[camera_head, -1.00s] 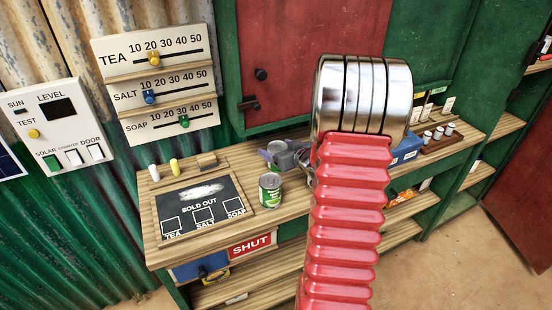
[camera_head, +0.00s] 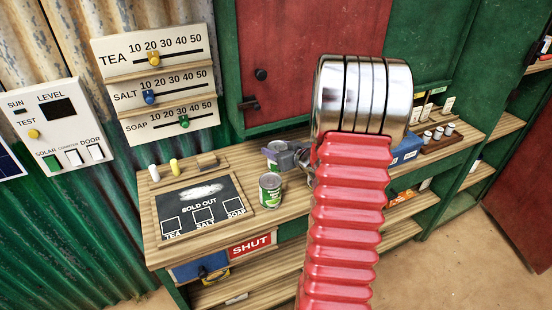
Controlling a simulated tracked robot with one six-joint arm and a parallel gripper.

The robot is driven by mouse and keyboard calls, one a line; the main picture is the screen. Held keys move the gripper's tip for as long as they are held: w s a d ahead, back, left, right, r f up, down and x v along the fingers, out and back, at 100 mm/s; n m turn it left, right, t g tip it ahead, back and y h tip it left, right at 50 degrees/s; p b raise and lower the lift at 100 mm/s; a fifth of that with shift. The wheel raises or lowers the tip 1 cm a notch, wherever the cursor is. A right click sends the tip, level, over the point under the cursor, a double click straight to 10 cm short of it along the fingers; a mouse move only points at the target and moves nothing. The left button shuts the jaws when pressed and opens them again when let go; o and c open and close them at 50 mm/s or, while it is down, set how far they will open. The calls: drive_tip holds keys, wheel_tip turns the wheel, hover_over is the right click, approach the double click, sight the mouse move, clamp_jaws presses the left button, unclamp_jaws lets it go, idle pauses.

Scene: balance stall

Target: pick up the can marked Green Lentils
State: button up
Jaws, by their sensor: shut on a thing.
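Two cans are at the middle of the wooden counter (camera_head: 240,160). The front can (camera_head: 270,190) stands upright with a green label, its small print too blurred to read. The rear can (camera_head: 274,147) is partly covered by my gripper (camera_head: 282,158), and its label cannot be read. My gripper is grey, reaches in from the right and is shut on the rear can. It is just behind the front can and apart from it. My red arm hides the counter to the right of the cans.
A black "SOLD OUT" board (camera_head: 200,205) lies left of the cans. White and yellow chalks (camera_head: 174,166) and a brown block (camera_head: 207,160) lie behind it. A tray with small jars (camera_head: 438,135) stands at the right. A red shutter (camera_head: 300,60) rises behind the counter.

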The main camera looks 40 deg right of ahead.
drive_tip(key=shift+r, duration=0.2)
drive_tip(key=shift+c, duration=0.4)
drive_tip(key=shift+s+r, duration=0.2)
drive_tip(key=shift+r, duration=0.4)
wheel_tip(320, 180, up, 5)
drive_tip(key=shift+r, duration=0.2)
drive_tip(key=s+a, duration=0.2)
drive_tip(key=s, duration=0.7)
drive_tip(key=s+a, duration=0.3)
drive_tip(key=s, duration=0.7)
drive_tip(key=shift+a, duration=0.35)
